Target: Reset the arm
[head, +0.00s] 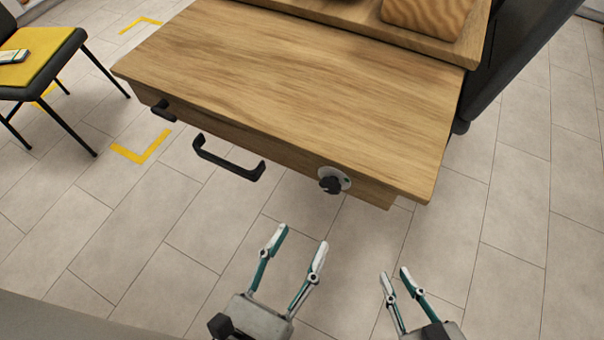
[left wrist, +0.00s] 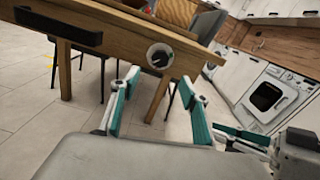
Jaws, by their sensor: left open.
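My left gripper (head: 301,239) is in the lower middle of the head view. Its two teal and white fingers are spread with nothing between them. In the left wrist view its fingers (left wrist: 158,80) stand apart below the table's front. My right gripper (head: 394,274) is to its right, lower in the head view, with a narrower gap between its fingers and nothing held. Both grippers are in front of the wooden table (head: 285,80), apart from it. Part of the right gripper (left wrist: 240,138) seems to show at the right of the left wrist view.
The table front carries a black bar handle (head: 228,168) and a round dark knob on a pale plate (head: 333,181). A chair with a yellow seat (head: 38,50) stands at left. A washing machine (left wrist: 270,95) is at right in the left wrist view. Tiled floor around is open.

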